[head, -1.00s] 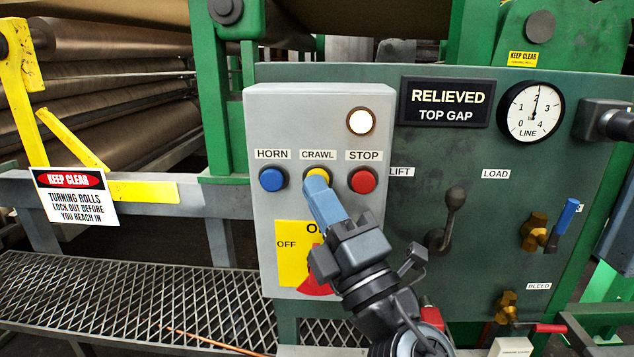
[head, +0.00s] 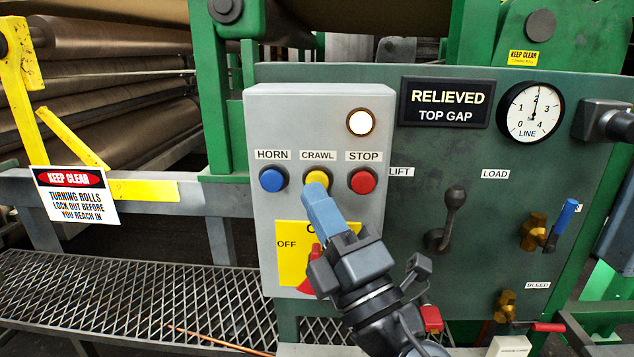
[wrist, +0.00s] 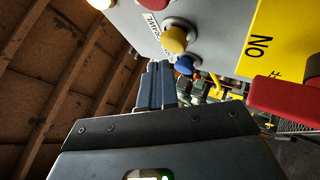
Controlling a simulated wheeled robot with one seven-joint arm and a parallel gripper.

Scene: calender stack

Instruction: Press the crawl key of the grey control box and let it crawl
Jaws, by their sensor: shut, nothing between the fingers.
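The grey control box (head: 262,115) faces me in the head view, with a lit round lamp (head: 360,122) at its upper right. The yellow crawl key (head: 317,177) sits between the blue horn key (head: 271,179) and the red stop key (head: 363,181). My gripper (head: 315,190) is shut and empty, its blue fingertips just below the crawl key. In the wrist view the crawl key (wrist: 174,40) shows whole, apart from the fingertips (wrist: 156,72). My fingers and wrist partly cover the yellow plate and red switch handle (head: 309,275) below the keys.
A dark green panel (head: 420,160) right of the box carries a lever (head: 452,215), a line gauge (head: 531,112) and brass valves (head: 535,230). A "relieved top gap" sign (head: 446,102) hangs there. Brown rolls (head: 120,85) and a keep clear sign (head: 75,193) are at left.

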